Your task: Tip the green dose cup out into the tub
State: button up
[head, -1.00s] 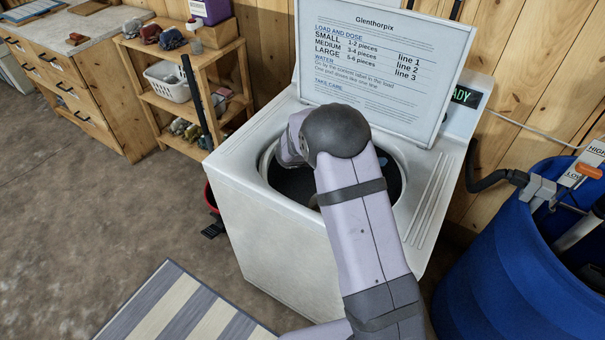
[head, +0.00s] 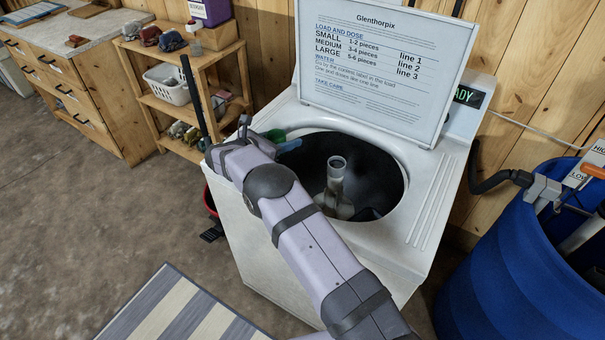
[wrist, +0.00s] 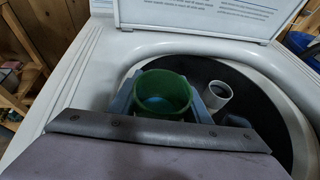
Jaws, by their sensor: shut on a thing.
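The green dose cup (wrist: 163,92) is held between the two blue-grey fingers of my gripper (wrist: 162,104) in the wrist view. Its mouth faces up toward that camera, and a patch of blue shows inside at the bottom. In the head view a small part of the cup (head: 274,135) shows past my wrist, at the left rim of the washer opening. The tub (head: 385,170) is dark inside with a pale central post (head: 336,172). It also shows in the wrist view (wrist: 255,98), behind and right of the cup. The cup's exact tilt is hard to tell.
The washer's raised lid (head: 385,75) with printed instructions stands behind the opening. A blue barrel (head: 515,265) is at the right. A wooden shelf (head: 190,95) with a white basket (head: 168,82) stands at the left. The air above the tub's right side is clear.

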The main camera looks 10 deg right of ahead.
jog(key=shift+w+a, duration=0.15)
jog(key=shift+a, duration=0.2)
jog(key=shift+r, duration=0.1)
jog(key=shift+s+d+r+t+p, duration=0.15)
jog(key=shift+s+t+p, duration=0.1)
jog(key=shift+t+p, duration=0.15)
jog(key=s+d+r+m+t+b, duration=0.2)
jog(key=s+r+m+t+b, duration=0.2)
jog(key=m+b, duration=0.3)
jog(key=shift+d+r+m+t+y, duration=0.15)
jog(key=shift+r+m+t+y, duration=0.35)
jog(key=shift+m, duration=0.7)
jog(key=shift+r+m+t+h, duration=0.15)
jog(key=shift+m+t+h, duration=0.15)
jog(key=shift+m, duration=0.3)
